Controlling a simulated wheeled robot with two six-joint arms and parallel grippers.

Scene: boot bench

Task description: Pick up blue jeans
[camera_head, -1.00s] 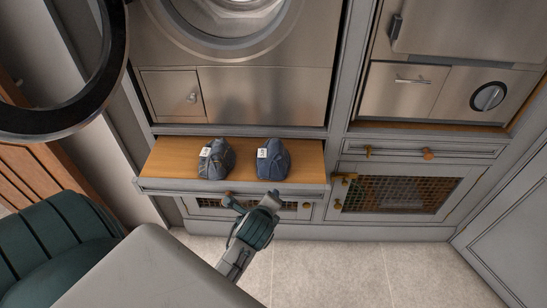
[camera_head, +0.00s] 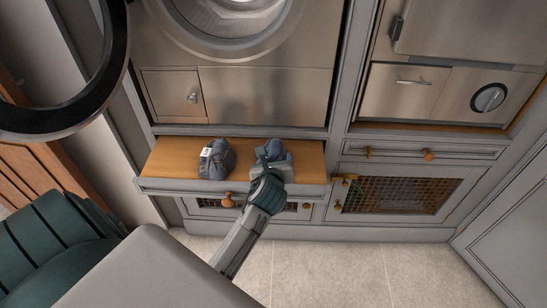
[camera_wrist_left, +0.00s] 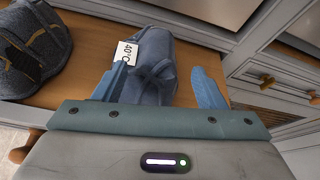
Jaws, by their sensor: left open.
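The blue jeans (camera_head: 285,157) are a folded, tied bundle on the pull-out wooden shelf, partly hidden by my left gripper in the head view. In the left wrist view the blue jeans (camera_wrist_left: 152,72) carry a white "40°C" tag and lie between the open fingers. My left gripper (camera_head: 269,154) is open and over the jeans in the head view; its fingers (camera_wrist_left: 165,88) are on either side of the bundle. I cannot tell whether they touch it. My right gripper is not in view.
A darker grey bundle (camera_head: 216,158) with a white tag lies left on the same wooden shelf (camera_head: 175,158). A steel washer front (camera_head: 265,95) rises behind it. A round door ring (camera_head: 112,75) hangs at upper left. A mesh-front cabinet (camera_head: 400,197) stands right. The tiled floor (camera_head: 330,265) is clear.

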